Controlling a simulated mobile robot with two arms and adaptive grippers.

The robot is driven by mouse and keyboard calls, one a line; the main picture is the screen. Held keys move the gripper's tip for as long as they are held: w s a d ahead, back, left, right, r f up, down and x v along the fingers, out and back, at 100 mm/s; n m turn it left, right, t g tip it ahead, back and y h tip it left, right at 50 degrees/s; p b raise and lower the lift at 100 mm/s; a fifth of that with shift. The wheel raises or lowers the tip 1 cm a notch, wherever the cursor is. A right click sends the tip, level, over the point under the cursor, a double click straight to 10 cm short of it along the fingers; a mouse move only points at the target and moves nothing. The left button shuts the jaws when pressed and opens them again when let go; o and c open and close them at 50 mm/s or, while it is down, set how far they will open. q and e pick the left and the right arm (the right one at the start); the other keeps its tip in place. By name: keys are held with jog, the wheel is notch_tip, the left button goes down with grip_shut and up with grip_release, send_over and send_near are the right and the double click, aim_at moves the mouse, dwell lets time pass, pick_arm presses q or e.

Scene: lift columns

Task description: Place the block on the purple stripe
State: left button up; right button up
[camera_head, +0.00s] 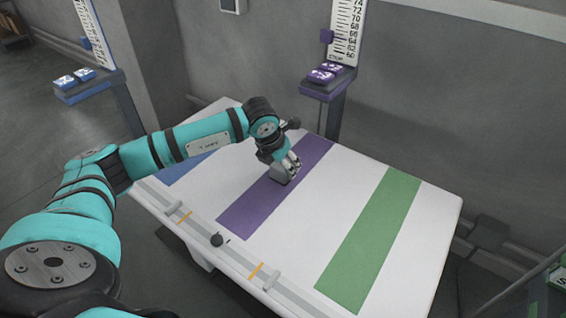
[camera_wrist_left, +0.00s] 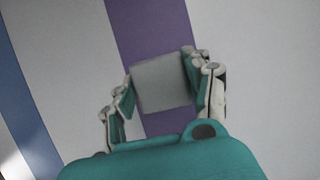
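The grey block (camera_wrist_left: 161,85) sits between the two fingers of my left gripper (camera_wrist_left: 158,90) in the left wrist view, and both finger pads appear to touch its sides. The purple stripe (camera_wrist_left: 152,25) runs beneath and behind it. In the head view, my left gripper (camera_head: 291,163) points down at the purple stripe (camera_head: 255,208), with the block (camera_head: 280,175) low at its fingertips over the stripe. I cannot tell whether the block touches the table surface. My right gripper is not in view.
The white table (camera_head: 325,195) also bears a green stripe (camera_head: 372,240) at right and a blue stripe (camera_head: 185,172) at left, partly behind my arm. A purple lift column (camera_head: 328,90) stands behind; a blue one (camera_head: 88,90) stands left.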

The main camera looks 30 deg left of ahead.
pick_arm(q)
jog(key=o, duration=0.5)
jog(key=shift+c, duration=0.2)
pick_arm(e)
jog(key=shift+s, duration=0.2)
pick_arm(q)
jog(key=shift+r, duration=0.2)
jog(key=p+v, duration=0.1)
jog(key=v, duration=1.1)
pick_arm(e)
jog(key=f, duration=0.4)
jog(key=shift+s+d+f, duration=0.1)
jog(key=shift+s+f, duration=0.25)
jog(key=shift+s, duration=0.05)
pick_arm(q)
jog(key=shift+s+p, duration=0.1)
jog(key=shift+p, duration=0.2)
